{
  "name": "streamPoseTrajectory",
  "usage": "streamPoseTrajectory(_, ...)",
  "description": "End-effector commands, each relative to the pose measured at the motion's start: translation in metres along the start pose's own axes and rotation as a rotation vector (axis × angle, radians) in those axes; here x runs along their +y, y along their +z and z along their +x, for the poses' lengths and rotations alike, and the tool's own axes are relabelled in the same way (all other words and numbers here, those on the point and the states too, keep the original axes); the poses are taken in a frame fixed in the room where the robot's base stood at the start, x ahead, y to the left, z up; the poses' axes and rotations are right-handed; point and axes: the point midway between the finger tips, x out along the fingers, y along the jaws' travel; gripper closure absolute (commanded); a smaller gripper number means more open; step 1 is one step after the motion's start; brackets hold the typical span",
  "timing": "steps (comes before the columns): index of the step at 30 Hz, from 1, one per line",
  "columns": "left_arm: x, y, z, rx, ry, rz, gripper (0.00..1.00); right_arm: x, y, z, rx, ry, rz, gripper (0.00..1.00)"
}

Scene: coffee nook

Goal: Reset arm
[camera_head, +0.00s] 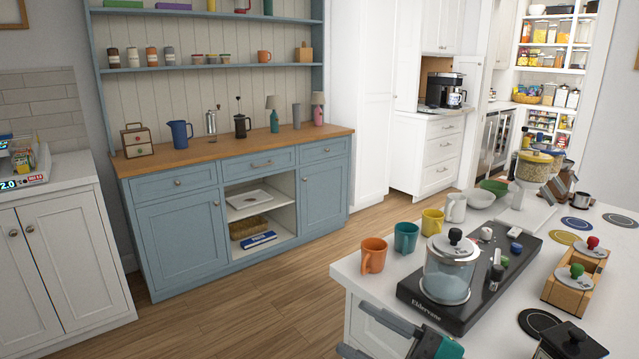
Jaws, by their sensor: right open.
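My right gripper (354,328) is at the bottom edge of the picture, in front of the island's near-left corner. Its two grey fingers point left and stand apart, with nothing visible between them. Part of its black and teal body is cut off by the lower edge. My left gripper is not in view. The white island counter (352,271) is behind and to the right of the right gripper.
On the island, a black tray (437,312) bears a lidded glass jar (447,282). Orange (373,256), teal (406,238) and yellow (432,222) mugs stand near its left edge. Wooden floor (270,300) is clear between the island and the blue cabinet (180,237).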

Motion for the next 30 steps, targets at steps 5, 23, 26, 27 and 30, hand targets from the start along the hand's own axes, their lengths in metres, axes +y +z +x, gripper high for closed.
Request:
streamPoseTrajectory(5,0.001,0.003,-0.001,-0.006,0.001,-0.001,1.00,-0.028,0.067,-0.063,-0.404,0.359,0.309,0.47)
streamPoseTrajectory(23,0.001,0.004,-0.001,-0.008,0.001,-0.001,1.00,-0.206,0.105,-0.229,-1.205,0.474,0.886,0.47)
streamPoseTrajectory(26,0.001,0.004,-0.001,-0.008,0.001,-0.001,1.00,-0.206,0.105,-0.228,-1.205,0.474,0.885,0.47)
streamPoseTrajectory(27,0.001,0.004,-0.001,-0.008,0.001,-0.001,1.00,-0.206,0.105,-0.228,-1.204,0.474,0.885,0.47)
streamPoseTrajectory(30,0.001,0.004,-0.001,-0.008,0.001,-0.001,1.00,-0.206,0.105,-0.228,-1.203,0.474,0.884,0.47)
